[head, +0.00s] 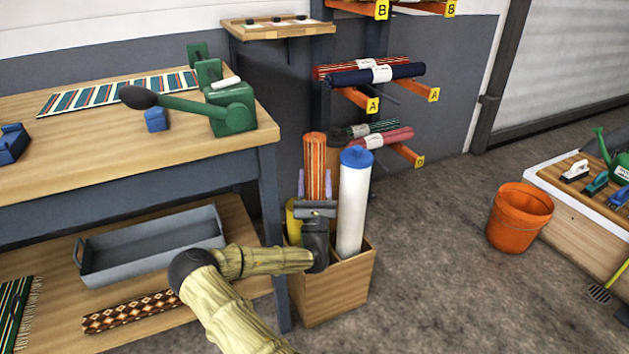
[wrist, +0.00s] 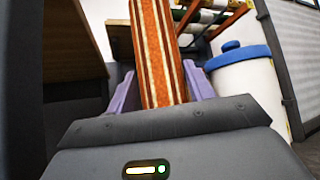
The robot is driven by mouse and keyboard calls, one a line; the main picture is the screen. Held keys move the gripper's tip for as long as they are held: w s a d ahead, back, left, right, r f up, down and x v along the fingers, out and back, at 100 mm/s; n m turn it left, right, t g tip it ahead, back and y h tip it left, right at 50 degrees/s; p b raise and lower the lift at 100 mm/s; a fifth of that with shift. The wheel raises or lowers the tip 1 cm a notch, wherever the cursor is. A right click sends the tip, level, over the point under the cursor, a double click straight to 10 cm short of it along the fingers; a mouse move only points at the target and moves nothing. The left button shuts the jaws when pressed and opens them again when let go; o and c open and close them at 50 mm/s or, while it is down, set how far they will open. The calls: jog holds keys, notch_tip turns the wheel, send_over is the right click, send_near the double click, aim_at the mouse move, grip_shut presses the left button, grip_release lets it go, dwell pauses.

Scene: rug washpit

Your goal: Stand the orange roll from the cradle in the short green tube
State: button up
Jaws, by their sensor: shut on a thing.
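The orange striped roll (head: 315,160) stands upright between my gripper's (head: 315,185) two purple fingers. My gripper is shut on it; the roll also shows between the fingers in the wrist view (wrist: 157,50). The roll is over the back part of a wooden box (head: 334,292). Its lower end is hidden behind my gripper, so I cannot tell whether it is inside a tube or touching anything. The cradle cannot be made out for certain.
A tall white roll with a blue cap (head: 353,205) stands in the box close to the right of my gripper. A yellow thing (head: 292,222) is partly hidden at left. The workbench (head: 120,140) is left, a rack of rolls (head: 375,72) behind, an orange bucket (head: 519,217) right.

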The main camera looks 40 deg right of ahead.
jog(key=shift+f+b, duration=0.65)
jog(key=shift+f, duration=0.25)
jog(key=o, duration=1.4)
jog(key=shift+f, duration=0.1)
jog(key=p+v, duration=0.3)
jog(key=v, duration=1.4)
jog(key=shift+s+a, duration=0.1)
jog(key=shift+s, duration=0.05)
